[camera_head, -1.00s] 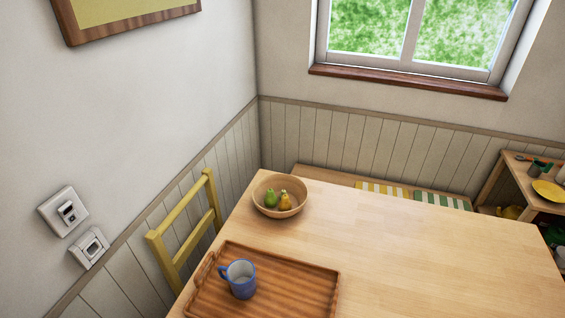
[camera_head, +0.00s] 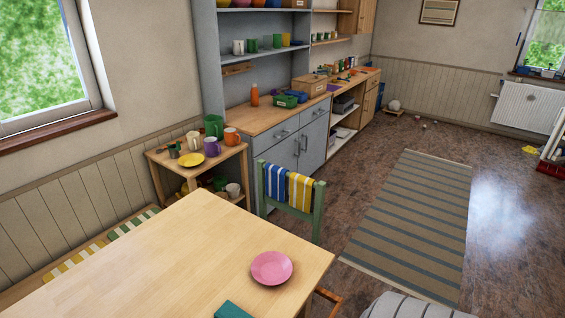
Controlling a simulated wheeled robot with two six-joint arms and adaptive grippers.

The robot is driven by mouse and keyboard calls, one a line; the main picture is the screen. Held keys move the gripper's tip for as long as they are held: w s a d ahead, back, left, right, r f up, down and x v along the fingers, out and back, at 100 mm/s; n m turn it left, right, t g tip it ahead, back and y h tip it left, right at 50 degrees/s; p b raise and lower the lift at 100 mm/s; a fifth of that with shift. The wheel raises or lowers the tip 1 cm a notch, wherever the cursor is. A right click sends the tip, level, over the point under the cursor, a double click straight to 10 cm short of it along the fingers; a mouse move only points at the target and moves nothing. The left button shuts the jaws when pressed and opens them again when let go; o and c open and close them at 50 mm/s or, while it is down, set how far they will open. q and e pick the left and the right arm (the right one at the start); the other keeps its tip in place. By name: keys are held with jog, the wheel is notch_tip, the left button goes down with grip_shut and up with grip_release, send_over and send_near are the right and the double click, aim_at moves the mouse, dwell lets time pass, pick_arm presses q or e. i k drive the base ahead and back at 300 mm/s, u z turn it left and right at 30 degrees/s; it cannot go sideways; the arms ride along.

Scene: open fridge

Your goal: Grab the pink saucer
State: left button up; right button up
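The pink saucer (camera_head: 272,268) lies flat on the wooden table (camera_head: 170,250), near the table's right edge and close to its right corner. Nothing is on it and nothing covers it. Neither of my grippers shows in the head view.
A teal item (camera_head: 232,310) lies just below the saucer, cut off by the frame. A green chair (camera_head: 290,195) with a striped cloth stands behind the table. A small shelf (camera_head: 200,165) with cups and a yellow plate (camera_head: 191,160) stands behind. A striped rug (camera_head: 415,215) covers open floor at right.

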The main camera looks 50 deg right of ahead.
aim_at(270, 267)
jog(key=k, duration=0.4)
jog(key=z, duration=3.3)
jog(key=i, duration=2.5)
jog(key=u, duration=2.75)
